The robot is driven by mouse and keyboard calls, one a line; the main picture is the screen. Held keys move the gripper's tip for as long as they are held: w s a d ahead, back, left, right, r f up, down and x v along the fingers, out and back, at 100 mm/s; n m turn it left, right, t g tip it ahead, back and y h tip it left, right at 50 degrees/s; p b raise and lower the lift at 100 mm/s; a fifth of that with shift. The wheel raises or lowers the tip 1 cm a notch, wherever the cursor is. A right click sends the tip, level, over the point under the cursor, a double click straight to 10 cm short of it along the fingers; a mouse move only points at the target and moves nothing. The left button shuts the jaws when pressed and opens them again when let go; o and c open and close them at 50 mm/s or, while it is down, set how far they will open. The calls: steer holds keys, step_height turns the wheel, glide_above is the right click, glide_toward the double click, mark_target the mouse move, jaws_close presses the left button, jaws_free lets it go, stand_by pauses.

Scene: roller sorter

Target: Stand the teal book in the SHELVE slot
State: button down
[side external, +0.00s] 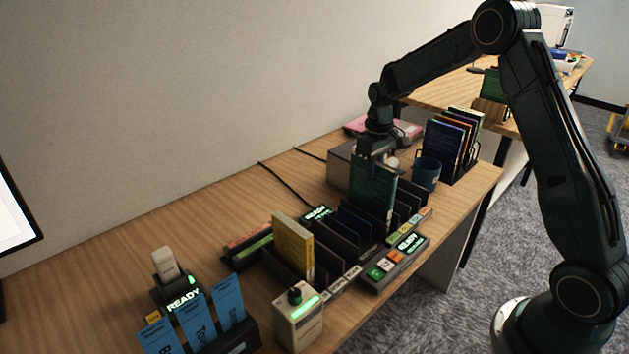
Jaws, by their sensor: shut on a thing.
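The teal book (372,192) is upright below my gripper (374,163), which is shut on its top edge. The book's lower end is over or in the slots of the dark sorter rack (336,283). I cannot tell whether it touches the slot floor. The slot labels along the rack's front are too small to read, so I cannot tell which slot is SHELVE. A yellow book (293,246) stands in a slot towards the left.
A control panel (396,264) with coloured buttons sits in front of the rack. A blue mug (426,174) and a row of upright books (446,142) stand behind right. A small box with a knob (299,322) and blue cards (195,319) are at front left.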

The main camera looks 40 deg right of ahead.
steer(key=shift+f, duration=0.55)
stand_by(0.6)
steer(key=c, duration=1.3)
jaws_free()
steer(key=shift+o, duration=0.2)
step_height(320, 180, up, 14)
